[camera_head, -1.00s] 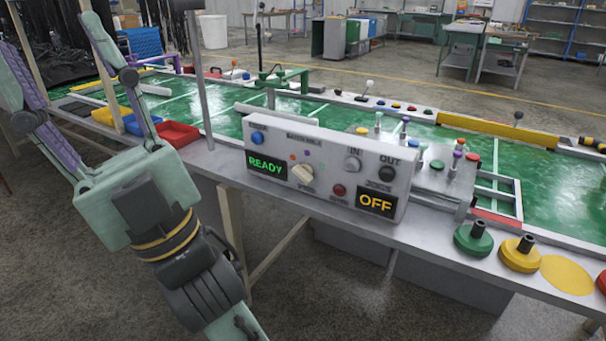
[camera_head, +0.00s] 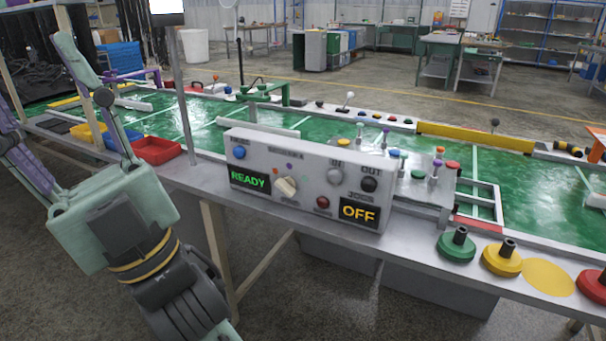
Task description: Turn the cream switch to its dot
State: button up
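The cream switch (camera_head: 286,187) is a rotary knob on the front of a grey control box (camera_head: 327,211). Small coloured dots (camera_head: 288,166), red, blue-purple and others, sit around its upper side. Its pointer's exact angle is too small to tell. The box also shows a green READY display (camera_head: 249,180) and a yellow OFF display (camera_head: 358,212). My arm is at the lower left, apart from the box. My gripper is not clearly visible; the arm's end runs out of the bottom of the picture.
The box stands at the front edge of a long grey bench (camera_head: 411,234) with a green top (camera_head: 540,185). A blue button (camera_head: 240,153), red button (camera_head: 323,202) and black knob (camera_head: 369,184) are near the switch. Green (camera_head: 455,247) and yellow (camera_head: 502,261) weights stand right. Space before the box is clear.

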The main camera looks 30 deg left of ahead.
aim_at(287, 184)
jog(key=j+u, duration=0.15)
jog(key=u, duration=0.25)
jog(key=k+j+u, duration=0.1)
jog(key=u, duration=0.25)
jog(key=j+u, duration=0.4)
jog(key=l, duration=0.1)
